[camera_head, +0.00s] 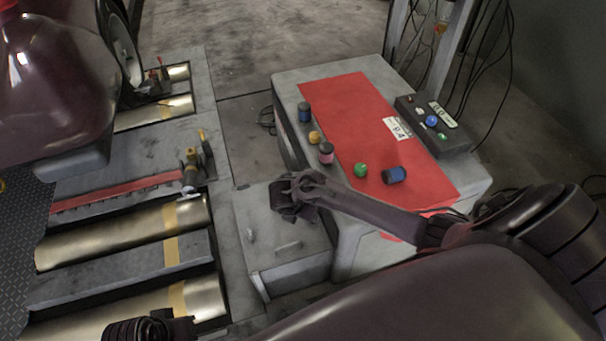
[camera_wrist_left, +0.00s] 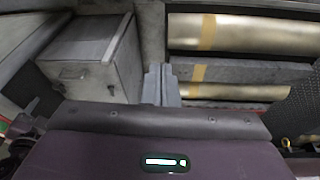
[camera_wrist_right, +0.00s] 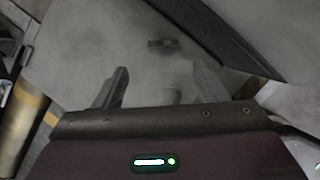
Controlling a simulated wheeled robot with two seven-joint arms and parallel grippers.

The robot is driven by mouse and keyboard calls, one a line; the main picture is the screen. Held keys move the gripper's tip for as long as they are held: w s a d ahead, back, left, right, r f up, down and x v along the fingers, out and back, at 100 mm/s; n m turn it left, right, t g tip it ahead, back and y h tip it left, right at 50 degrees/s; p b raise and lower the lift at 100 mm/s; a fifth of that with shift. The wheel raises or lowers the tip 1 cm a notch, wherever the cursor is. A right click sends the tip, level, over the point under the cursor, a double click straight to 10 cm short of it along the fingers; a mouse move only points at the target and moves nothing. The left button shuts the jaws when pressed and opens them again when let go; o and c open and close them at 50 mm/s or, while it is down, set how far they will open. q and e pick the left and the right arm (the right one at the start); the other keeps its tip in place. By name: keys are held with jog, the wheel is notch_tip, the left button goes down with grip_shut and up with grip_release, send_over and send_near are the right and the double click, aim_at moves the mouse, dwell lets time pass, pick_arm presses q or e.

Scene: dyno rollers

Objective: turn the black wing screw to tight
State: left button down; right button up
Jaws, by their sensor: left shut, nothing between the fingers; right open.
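I cannot pick out the black wing screw for certain. A small dark bar-shaped piece (camera_wrist_right: 163,43) sits on a grey surface ahead of my right fingers; I cannot tell whether it is the screw. My right gripper (camera_head: 284,200) is over the grey box's far end in the head view. In the right wrist view the right gripper (camera_wrist_right: 160,88) is open, with nothing held. My left gripper (camera_wrist_left: 161,85) is shut and empty, above the floor between the grey box and the rollers. Its fingertips are not visible in the head view.
The grey box (camera_head: 290,268) stands beside a cabinet with a red mat (camera_head: 345,105), several small coloured pots and a control box (camera_head: 440,135). Brass rollers (camera_head: 130,233) lie in the floor at left. A bracket with brass fittings (camera_head: 190,170) stands by them.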

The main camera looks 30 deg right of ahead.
jog(key=b+x, duration=0.1)
jog(key=x, duration=0.1)
jog(key=b+x, duration=0.1)
jog(key=x, duration=0.1)
jog(key=b+x, duration=0.1)
jog(key=x, duration=0.2)
jog(key=shift+s+d+b, duration=0.2)
jog(key=shift+d+b, duration=0.05)
jog(key=shift+b, duration=0.05)
jog(key=shift+w+d+f, duration=0.1)
jog(key=shift+d+f, duration=0.1)
jog(key=shift+f, duration=0.2)
pick_arm(q)
jog(key=d, duration=0.1)
jog(key=d+t+h, duration=0.1)
jog(key=w+d+f+t, duration=0.1)
jog(key=d, duration=0.1)
jog(key=shift+w+d+m+h, duration=0.1)
jog(key=shift+m+h, duration=0.2)
jog(key=shift+m, duration=0.1)
pick_arm(e)
jog(key=c, duration=1)
